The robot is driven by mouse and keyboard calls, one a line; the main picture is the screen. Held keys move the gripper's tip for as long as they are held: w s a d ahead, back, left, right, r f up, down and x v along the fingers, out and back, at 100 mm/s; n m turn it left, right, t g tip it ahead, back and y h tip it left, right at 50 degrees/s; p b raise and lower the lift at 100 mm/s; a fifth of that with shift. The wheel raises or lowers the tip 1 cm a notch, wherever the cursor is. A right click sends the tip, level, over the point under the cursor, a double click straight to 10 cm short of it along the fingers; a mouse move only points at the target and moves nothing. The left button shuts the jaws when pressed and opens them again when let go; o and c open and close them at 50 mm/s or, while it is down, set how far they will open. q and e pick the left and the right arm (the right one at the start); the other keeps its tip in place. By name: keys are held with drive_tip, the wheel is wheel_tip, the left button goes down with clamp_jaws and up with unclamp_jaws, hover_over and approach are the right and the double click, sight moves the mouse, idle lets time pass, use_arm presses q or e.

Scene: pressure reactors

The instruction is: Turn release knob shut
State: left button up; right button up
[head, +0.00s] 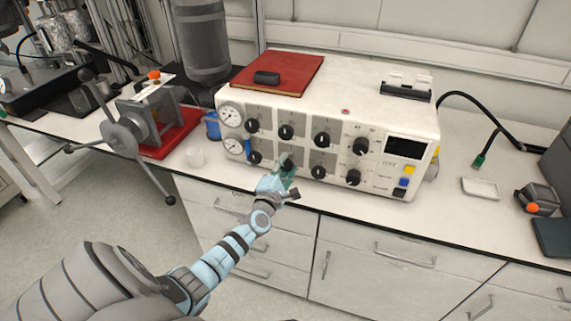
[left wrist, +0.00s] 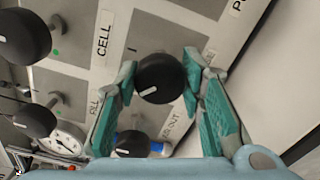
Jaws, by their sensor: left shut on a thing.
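My left gripper (head: 286,176) is at the front of the white control box (head: 330,88), at the lower row of black knobs, second from the left. In the left wrist view, its teal-padded fingers (left wrist: 160,84) stand on either side of a round black knob (left wrist: 160,76) with a pale pointer mark, and are shut on it. Printed labels around this knob are partly hidden by the fingers, so I cannot read its name in full. In the head view my gripper covers most of this knob. My right gripper is in neither view.
Other black knobs, such as one at the lower right (head: 353,177), sit close around the gripper. Two gauges (head: 231,115) are at the box's left end. A red book (head: 278,73) lies on top. A spoked handwheel (head: 125,133) stands to the left. The bench front is clear.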

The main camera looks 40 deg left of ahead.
use_arm(q)
drive_tip(key=m+p, duration=0.1)
drive_tip(key=m, duration=0.4)
drive_tip(key=shift+p, duration=0.35)
drive_tip(key=shift+m+p, duration=0.5)
drive_tip(key=shift+m, duration=1.6)
drive_tip(key=o, duration=1.1)
drive_tip(key=shift+o, duration=0.2)
drive_tip(key=v, duration=1.2)
drive_tip(key=shift+w, duration=0.1)
